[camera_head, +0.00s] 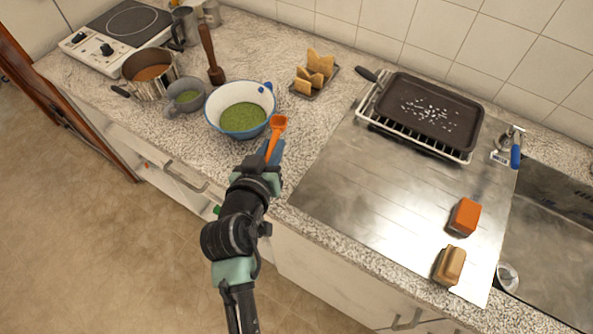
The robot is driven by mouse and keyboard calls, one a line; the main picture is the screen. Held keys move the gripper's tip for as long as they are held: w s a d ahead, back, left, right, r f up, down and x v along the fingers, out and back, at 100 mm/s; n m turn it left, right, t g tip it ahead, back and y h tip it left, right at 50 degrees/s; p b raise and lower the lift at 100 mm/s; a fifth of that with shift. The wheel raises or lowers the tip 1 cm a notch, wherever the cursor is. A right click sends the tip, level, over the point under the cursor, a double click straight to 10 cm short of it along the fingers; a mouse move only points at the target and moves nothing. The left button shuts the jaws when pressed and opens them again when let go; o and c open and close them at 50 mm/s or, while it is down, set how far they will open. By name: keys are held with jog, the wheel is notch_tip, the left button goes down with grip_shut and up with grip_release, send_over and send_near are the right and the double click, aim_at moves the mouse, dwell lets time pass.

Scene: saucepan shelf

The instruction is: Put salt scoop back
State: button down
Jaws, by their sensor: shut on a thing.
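An orange salt scoop (278,124) is held in my gripper (270,151), which is shut on its handle. The scoop's bowl end points up and away from the gripper, above the speckled counter. Just left of the scoop stands a white bowl with a blue rim (211,108), holding green contents (243,117). The scoop appears close to the bowl's right side; I cannot tell whether they touch. No holder for the scoop can be clearly made out. The fingertips are small and partly hidden by the gripper body.
Left of the bowl are a grey cup (186,98), a saucepan (150,75), a wooden masher (211,58) and a hot plate (118,30). Behind is a tray of toast pieces (315,70). At right are a dark pan (428,112), an orange sponge (464,217), a brush (449,265) and the sink (550,240).

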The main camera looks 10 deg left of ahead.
notch_tip(320, 180, down, 6)
jog(key=shift+f+b, duration=0.2)
jog(key=shift+b, duration=0.1)
jog(key=shift+f+b, duration=0.3)
jog(key=shift+f, duration=1.45)
jog(key=shift+f, duration=0.15)
jog(key=c, duration=0.8)
grip_release()
jog(key=shift+s+r, duration=0.2)
jog(key=shift+b+v, duration=0.4)
jog(key=shift+v, duration=5.45)
